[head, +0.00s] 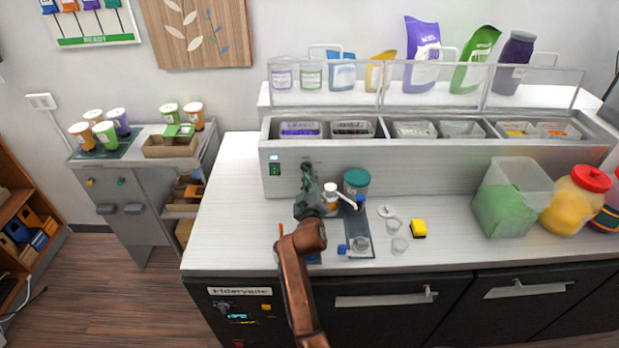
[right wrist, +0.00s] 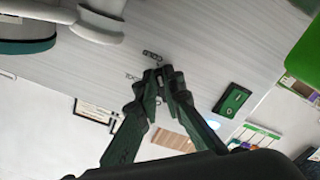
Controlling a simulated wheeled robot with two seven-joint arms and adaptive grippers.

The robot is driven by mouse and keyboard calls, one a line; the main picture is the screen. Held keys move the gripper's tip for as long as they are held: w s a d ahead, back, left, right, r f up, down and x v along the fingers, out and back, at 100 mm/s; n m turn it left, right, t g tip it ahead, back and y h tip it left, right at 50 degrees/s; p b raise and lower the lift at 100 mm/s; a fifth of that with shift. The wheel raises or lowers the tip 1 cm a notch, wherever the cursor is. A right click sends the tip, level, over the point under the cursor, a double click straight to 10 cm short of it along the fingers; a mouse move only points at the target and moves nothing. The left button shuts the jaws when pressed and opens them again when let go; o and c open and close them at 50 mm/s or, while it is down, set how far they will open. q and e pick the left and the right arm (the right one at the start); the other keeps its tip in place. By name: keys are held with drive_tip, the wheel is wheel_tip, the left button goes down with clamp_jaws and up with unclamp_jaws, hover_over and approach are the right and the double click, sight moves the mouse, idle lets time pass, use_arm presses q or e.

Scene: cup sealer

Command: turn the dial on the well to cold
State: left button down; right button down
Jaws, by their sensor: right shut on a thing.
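The well (head: 420,130) is the long pale counter unit with several food bins set in its top. My right gripper (head: 307,172) reaches up to the left part of its front face. In the right wrist view my right gripper (right wrist: 168,76) has its dark green fingertips closed together on the small dial at the panel. The dial is mostly hidden between the fingertips, so its pointer cannot be read. Small dark printed labels (right wrist: 152,56) sit beside the fingertips, too small to read surely. My left gripper is in neither view.
A green switch (head: 275,167) is left of my right gripper on the panel; it also shows in the right wrist view (right wrist: 231,100). The counter's left end is clear.

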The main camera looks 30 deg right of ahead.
drive_tip(key=shift+f, duration=0.15)
drive_tip(key=c, duration=2.1)
unclamp_jaws()
wheel_tip(320, 180, up, 10)
drive_tip(key=shift+w+d+r, duration=0.1)
drive_tip(key=shift+r, duration=0.1)
drive_tip(key=shift+s+r, duration=0.25)
drive_tip(key=shift+s, duration=0.05)
drive_tip(key=shift+w+f, duration=0.25)
drive_tip(key=shift+f, duration=0.05)
drive_tip(key=shift+s, duration=0.1)
